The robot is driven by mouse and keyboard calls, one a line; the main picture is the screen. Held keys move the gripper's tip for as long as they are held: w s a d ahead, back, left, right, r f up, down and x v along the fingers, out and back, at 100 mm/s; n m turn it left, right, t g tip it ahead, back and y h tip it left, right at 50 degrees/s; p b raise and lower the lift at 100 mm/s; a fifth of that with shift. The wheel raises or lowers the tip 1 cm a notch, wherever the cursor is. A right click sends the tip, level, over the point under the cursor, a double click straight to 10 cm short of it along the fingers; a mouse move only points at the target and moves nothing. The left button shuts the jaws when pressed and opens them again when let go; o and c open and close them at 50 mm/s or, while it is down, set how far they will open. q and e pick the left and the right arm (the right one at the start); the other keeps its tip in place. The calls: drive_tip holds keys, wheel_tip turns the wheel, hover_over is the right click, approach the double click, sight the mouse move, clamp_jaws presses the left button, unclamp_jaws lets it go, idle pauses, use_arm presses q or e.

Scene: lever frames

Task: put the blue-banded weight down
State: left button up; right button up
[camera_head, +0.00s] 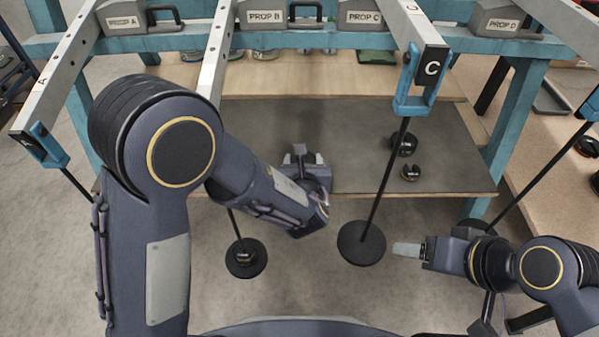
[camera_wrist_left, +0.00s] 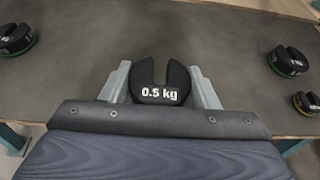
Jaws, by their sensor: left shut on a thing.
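My left gripper (camera_head: 304,156) is over the grey mat on the bench. It is shut on a black slotted weight marked 0.5 kg (camera_wrist_left: 158,95), seen between the two pale fingers in the left wrist view. The slot points away from the palm. No blue band shows on it from this angle. I cannot tell whether it touches the mat (camera_head: 350,125). My right gripper (camera_head: 407,250) is at the lower right, beside the disc of hanger C, with nothing visibly held. Its fingers show side-on, so their opening is unclear.
Two weights stand on the mat to the right (camera_head: 403,144) (camera_head: 411,172); another (camera_wrist_left: 17,40) is left in the wrist view. Hanger C's disc (camera_head: 362,243) is bare, hanging before the bench edge. Another hanger's disc (camera_head: 246,266) bears a weight. Levers cross above.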

use_arm(q)
drive_tip(key=w+f, duration=0.1)
drive_tip(key=w+f+b, duration=0.1)
drive_tip(key=w+f, duration=0.1)
drive_tip(key=f, duration=0.1)
drive_tip(key=shift+w+a, duration=0.1)
drive_tip(key=shift+a, duration=0.2)
wheel_tip(320, 180, down, 4)
drive_tip(key=shift+w+r+b, duration=0.15)
drive_tip(key=shift+r+b, duration=0.1)
drive_tip(key=shift+b, duration=0.85)
drive_tip(key=shift+r, duration=0.1)
drive_tip(key=shift+f, duration=0.2)
drive_tip(key=o, duration=1.1)
drive_tip(key=shift+o, duration=0.2)
